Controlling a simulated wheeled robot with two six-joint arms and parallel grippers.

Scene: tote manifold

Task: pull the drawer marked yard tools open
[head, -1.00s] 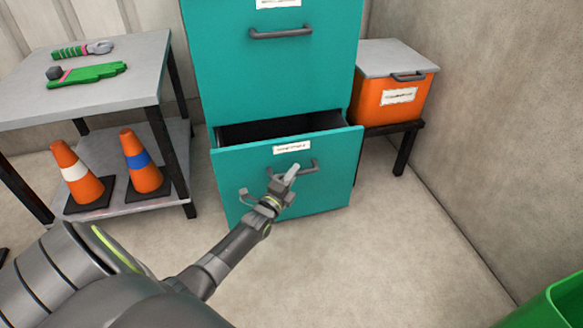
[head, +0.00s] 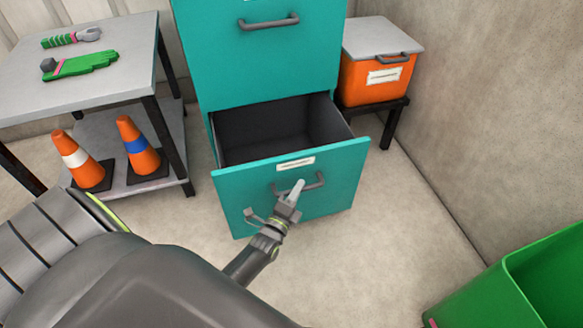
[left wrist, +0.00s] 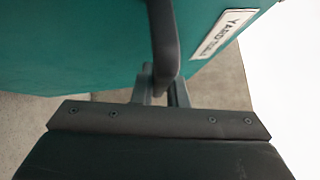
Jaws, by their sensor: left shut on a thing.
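The teal cabinet's lower drawer (head: 240,197) stands well open, and its dark inside (head: 270,137) shows and looks empty. Its white label (head: 295,164) is too small to read in the head view, but in the left wrist view the label (left wrist: 224,32) reads "YARD TOOLS". A dark grey bar handle (head: 314,182) is on the drawer front. My left gripper (head: 293,191) is shut on this handle; in the left wrist view its fingers (left wrist: 160,88) lie around the handle bar (left wrist: 165,40). My right gripper is not in view.
The upper drawer (head: 262,60) is shut. A grey table (head: 110,75) with tools, a glove and striped cones stands at left. An orange box (head: 375,78) sits on a low stand at right. A green bin (head: 490,295) is at lower right. Floor before the drawer is clear.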

